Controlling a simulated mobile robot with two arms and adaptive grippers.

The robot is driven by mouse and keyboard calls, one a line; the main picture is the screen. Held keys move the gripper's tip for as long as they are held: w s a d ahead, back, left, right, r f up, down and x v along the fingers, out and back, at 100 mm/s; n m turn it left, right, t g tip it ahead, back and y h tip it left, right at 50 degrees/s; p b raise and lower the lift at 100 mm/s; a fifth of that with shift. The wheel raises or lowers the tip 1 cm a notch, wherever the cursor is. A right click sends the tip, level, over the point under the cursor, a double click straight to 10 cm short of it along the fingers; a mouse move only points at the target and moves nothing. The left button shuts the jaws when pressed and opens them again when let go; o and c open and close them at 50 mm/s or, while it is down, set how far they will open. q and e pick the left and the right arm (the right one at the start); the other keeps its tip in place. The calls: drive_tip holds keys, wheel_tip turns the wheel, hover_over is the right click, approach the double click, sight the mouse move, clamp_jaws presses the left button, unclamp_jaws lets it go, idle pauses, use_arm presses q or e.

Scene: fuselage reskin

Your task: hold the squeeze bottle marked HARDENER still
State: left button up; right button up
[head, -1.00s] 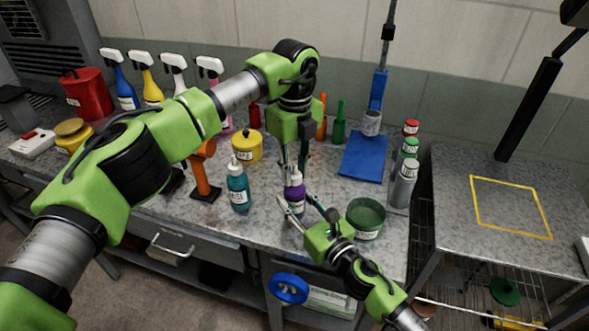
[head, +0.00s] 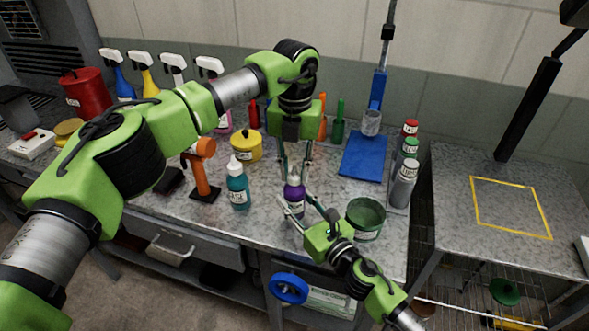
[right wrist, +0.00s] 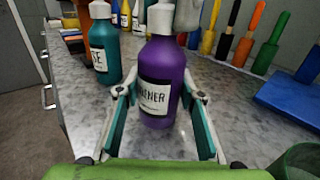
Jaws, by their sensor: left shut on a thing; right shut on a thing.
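The purple squeeze bottle (head: 294,194) stands upright near the counter's front edge. In the right wrist view the bottle (right wrist: 164,75) has a partly readable label ending in "NER" and a white top (right wrist: 160,18). My right gripper (head: 296,211) is shut on the bottle's body; its fingers lie along both sides in the right wrist view (right wrist: 162,115). My left gripper (head: 296,172) reaches down from above, its fingers around the bottle's white top, which they partly hide. I take it as shut on that top.
A teal bottle (head: 238,188) stands to the left and an open green tub (head: 366,216) close to the right. An orange tool (head: 202,172), a yellow tin (head: 246,147) and spray bottles (head: 144,76) stand farther left. A blue mat (head: 363,157) and several cans (head: 403,185) are at right.

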use_arm(q)
drive_tip(key=m, duration=0.5)
drive_tip(key=shift+m, duration=0.3)
drive_tip(key=m, duration=0.9)
drive_tip(key=shift+m, duration=2.7)
use_arm(e)
drive_tip(key=shift+d, duration=0.1)
use_arm(q)
drive_tip(key=shift+a, duration=0.1)
drive_tip(key=o, duration=1.1)
drive_tip(key=shift+o, duration=0.2)
drive_tip(key=shift+r, duration=0.1)
